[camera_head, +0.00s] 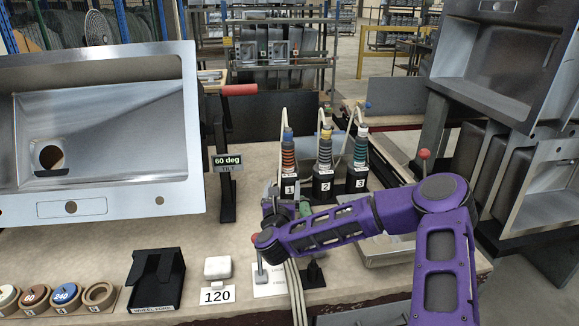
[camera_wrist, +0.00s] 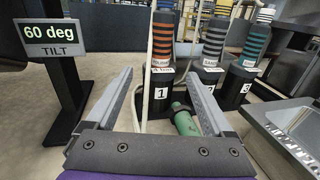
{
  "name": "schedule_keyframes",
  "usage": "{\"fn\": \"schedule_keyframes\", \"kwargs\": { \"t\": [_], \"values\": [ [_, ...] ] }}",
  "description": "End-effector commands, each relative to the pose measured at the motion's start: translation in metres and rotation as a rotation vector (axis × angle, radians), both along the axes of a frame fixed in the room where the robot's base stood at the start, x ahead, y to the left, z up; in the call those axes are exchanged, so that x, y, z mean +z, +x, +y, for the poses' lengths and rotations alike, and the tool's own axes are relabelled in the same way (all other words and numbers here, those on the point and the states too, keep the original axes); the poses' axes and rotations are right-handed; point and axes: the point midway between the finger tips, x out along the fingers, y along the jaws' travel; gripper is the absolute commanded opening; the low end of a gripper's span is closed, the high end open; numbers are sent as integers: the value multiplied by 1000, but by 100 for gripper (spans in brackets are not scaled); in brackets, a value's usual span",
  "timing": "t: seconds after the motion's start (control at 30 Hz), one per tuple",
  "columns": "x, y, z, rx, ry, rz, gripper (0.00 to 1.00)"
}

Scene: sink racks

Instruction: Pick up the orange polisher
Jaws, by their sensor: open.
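The polisher in the holder marked 1 (camera_head: 288,155) has orange-red bands and a blue top, and stands upright at the back of the table. In the wrist view its banded body (camera_wrist: 161,45) rises ahead, beyond the fingertips. My gripper (camera_head: 275,205) is in front of the holders, partly hidden by my arm in the head view. In the wrist view my gripper (camera_wrist: 159,80) is open, with nothing between its fingers, apart from the polisher.
Polishers 2 (camera_head: 325,152) and 3 (camera_head: 361,150) stand to the right. A green cylinder (camera_wrist: 184,120) lies low by the right finger. The tilt stand (camera_head: 228,165) is at left, beside a large steel sink (camera_head: 100,140). A metal tray (camera_wrist: 290,130) is at right.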

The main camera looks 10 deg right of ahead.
Motion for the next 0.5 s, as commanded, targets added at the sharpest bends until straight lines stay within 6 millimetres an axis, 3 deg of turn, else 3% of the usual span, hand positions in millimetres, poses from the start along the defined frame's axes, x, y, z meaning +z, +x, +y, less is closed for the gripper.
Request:
{"fn": "schedule_keyframes", "kwargs": {
  "t": [0.3,0.5],
  "values": [
    [0,67,-15,0,-3,-1,86],
    [-1,92,-20,2,-4,0,86]
  ]
}}
